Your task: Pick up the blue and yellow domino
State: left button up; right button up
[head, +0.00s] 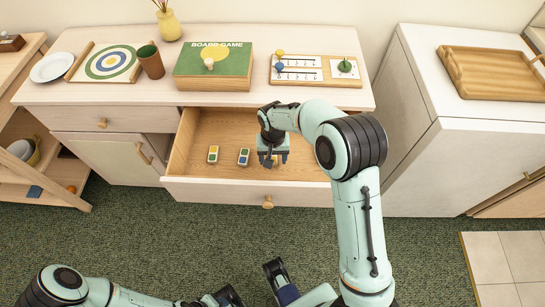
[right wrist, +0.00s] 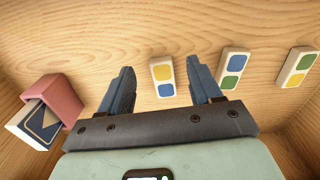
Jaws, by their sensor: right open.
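The blue and yellow domino (right wrist: 162,76) lies flat on the drawer floor in the right wrist view, yellow half farther from the gripper base. My right gripper (right wrist: 162,80) is open and empty, with one finger on each side of the domino in that view. In the head view my right gripper (head: 272,157) is over the open drawer (head: 225,128) and mostly hides this domino.
A blue and green domino (right wrist: 233,71) and a green and yellow domino (right wrist: 298,68) lie nearby in a row. A pink card box (right wrist: 57,100) lies on the other side. Drawer walls surround them. A board game box (head: 213,70) stands on the cabinet top.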

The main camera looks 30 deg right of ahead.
aim_at(273, 157)
jog(key=f, duration=0.3)
jog(key=shift+w+d+f, duration=0.15)
jog(key=shift+w+f, duration=0.05)
jog(key=shift+f, duration=0.15)
jog(key=c, duration=1.1)
